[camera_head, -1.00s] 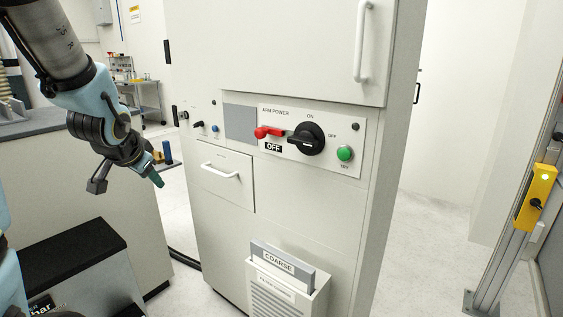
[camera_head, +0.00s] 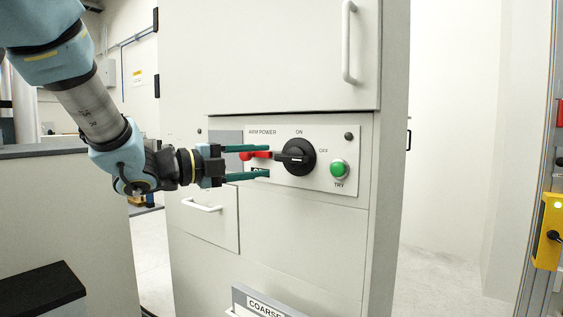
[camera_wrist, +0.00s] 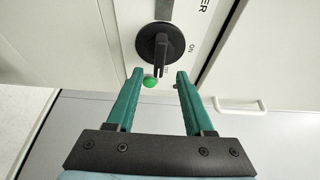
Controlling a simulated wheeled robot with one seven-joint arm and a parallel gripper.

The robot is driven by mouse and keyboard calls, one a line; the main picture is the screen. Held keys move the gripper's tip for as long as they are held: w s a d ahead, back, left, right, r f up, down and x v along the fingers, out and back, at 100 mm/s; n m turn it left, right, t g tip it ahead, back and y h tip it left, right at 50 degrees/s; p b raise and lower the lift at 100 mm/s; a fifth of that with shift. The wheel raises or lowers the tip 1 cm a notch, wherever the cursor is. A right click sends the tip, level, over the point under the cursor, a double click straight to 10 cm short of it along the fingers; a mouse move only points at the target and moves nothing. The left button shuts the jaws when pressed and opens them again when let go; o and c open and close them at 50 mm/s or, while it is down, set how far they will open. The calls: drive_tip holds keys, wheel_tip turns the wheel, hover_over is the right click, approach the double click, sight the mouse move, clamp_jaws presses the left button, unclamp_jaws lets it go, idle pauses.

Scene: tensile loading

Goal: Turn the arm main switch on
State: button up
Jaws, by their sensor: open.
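The arm main switch is a black rotary knob (camera_head: 295,157) on a white ARM POWER panel on the cabinet front. Its handle lies roughly horizontal in the head view, away from the ON mark above it. In the wrist view the knob (camera_wrist: 157,46) is just beyond the fingertips, its handle in line with the gap between them. My gripper (camera_head: 269,161) is open, its two green fingers one above the other, with nothing gripped. The fingers appear to stop short of the knob. A red part (camera_head: 256,155) left of the knob shows between the fingers; the lower finger mostly covers the black label.
A green TRY button (camera_head: 338,169) is right of the knob; it also shows between the fingers in the wrist view (camera_wrist: 150,82). A drawer handle (camera_head: 202,206) is below my gripper. A box marked COARSE (camera_head: 265,304) is lower on the cabinet. A yellow unit (camera_head: 548,232) stands far right.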

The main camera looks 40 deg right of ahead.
sight(286, 159)
drive_tip(key=d, duration=0.4)
drive_tip(key=s+d, duration=0.1)
drive_tip(key=d, duration=0.1)
drive_tip(key=shift+d, duration=0.4)
clamp_jaws()
